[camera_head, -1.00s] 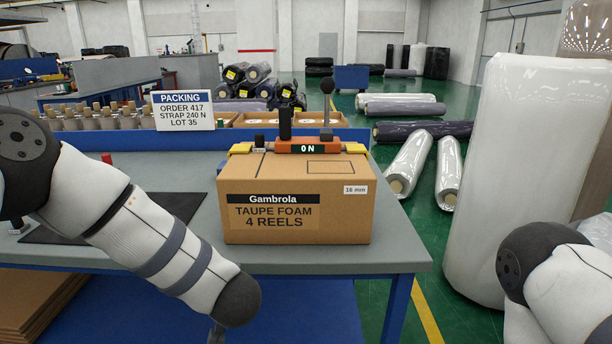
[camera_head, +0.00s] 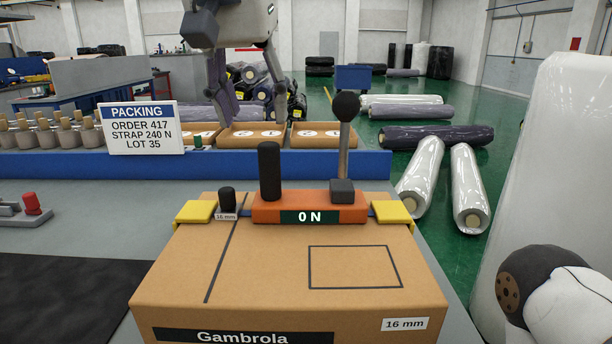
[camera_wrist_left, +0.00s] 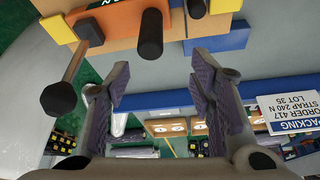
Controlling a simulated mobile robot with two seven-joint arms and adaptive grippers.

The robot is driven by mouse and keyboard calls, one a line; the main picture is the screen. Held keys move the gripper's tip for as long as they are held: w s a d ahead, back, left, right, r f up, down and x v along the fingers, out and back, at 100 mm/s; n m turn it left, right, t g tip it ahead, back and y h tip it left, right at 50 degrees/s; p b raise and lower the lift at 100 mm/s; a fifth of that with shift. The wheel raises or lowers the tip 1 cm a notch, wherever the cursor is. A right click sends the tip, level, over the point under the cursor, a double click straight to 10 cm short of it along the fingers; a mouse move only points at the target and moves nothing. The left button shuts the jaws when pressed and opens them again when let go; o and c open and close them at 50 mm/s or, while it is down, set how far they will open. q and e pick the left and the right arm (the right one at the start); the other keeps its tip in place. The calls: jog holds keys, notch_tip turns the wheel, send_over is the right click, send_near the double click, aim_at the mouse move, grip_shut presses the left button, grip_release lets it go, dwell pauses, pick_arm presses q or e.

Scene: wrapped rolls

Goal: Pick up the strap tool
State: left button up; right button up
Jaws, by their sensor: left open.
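The strap tool (camera_head: 310,208) sits on top of the cardboard box (camera_head: 285,270). It has an orange body with a "0 N" display, an upright black handle (camera_head: 269,171) and a lever with a black knob (camera_head: 345,106). My left gripper (camera_head: 250,115) is open and empty, fingers down, above and beyond the tool in the head view. In the left wrist view the tool's orange body (camera_wrist_left: 115,20) shows at the top, its handle (camera_wrist_left: 150,34) near the gap between the open fingers (camera_wrist_left: 160,85). No contact shows. My right gripper is out of view.
Yellow corner pieces (camera_head: 393,212) flank the tool, with a small black knob (camera_head: 227,200) at its left. Behind stand a blue ledge (camera_head: 75,164), a packing sign (camera_head: 142,128) and trays (camera_head: 325,135). A large wrapped roll (camera_head: 550,190) stands at the right.

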aim_at(271, 172)
pick_arm(q)
jog(key=f, duration=0.3)
jog(key=shift+s+d+f, duration=0.2)
jog(key=shift+f, duration=0.15)
jog(key=x, duration=0.6)
jog(key=shift+s+d+f, duration=0.15)
jog(key=shift+d+f, duration=0.2)
jog(key=shift+w+f, duration=0.25)
jog(key=shift+f, duration=0.15)
jog(key=shift+r, duration=0.1)
grip_shut()
